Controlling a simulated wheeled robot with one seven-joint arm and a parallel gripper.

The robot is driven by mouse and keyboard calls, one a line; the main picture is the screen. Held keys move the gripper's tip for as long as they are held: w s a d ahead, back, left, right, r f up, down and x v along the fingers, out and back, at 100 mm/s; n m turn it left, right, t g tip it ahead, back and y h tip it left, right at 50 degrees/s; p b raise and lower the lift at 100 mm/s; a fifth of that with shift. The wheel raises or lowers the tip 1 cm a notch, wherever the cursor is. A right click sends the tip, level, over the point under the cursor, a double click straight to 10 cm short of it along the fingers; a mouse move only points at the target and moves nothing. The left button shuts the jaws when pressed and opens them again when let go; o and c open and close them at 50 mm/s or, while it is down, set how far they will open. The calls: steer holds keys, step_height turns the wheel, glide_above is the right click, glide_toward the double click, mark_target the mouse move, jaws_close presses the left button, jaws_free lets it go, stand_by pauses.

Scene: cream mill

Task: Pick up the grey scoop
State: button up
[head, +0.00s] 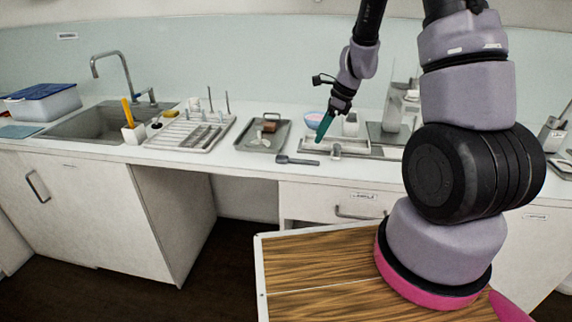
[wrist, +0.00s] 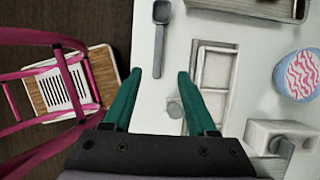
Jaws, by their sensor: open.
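The grey scoop (head: 297,161) lies flat near the front edge of the white counter. In the wrist view the scoop (wrist: 161,14) has its bowl at the top and its handle pointing down towards my gripper. My gripper (wrist: 160,72) has green fingers spread apart with nothing between them. The handle's end appears between the fingertips in that view. In the head view my gripper (head: 323,127) hangs above the counter, just above the handle end and apart from it. The scoop is fully visible.
A dark tray (head: 240,137) with small items lies behind the scoop. A grey frame (wrist: 213,75) and a small metal block (wrist: 175,108) are to the right, beside a patterned bowl (wrist: 299,75). A drainer rack (head: 172,136) and sink (head: 95,122) are further left.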

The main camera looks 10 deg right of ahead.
mark_target(305, 160)
steer(key=x, duration=1)
steer(key=shift+s, duration=0.15)
steer(key=shift+r, duration=0.1)
jaws_close()
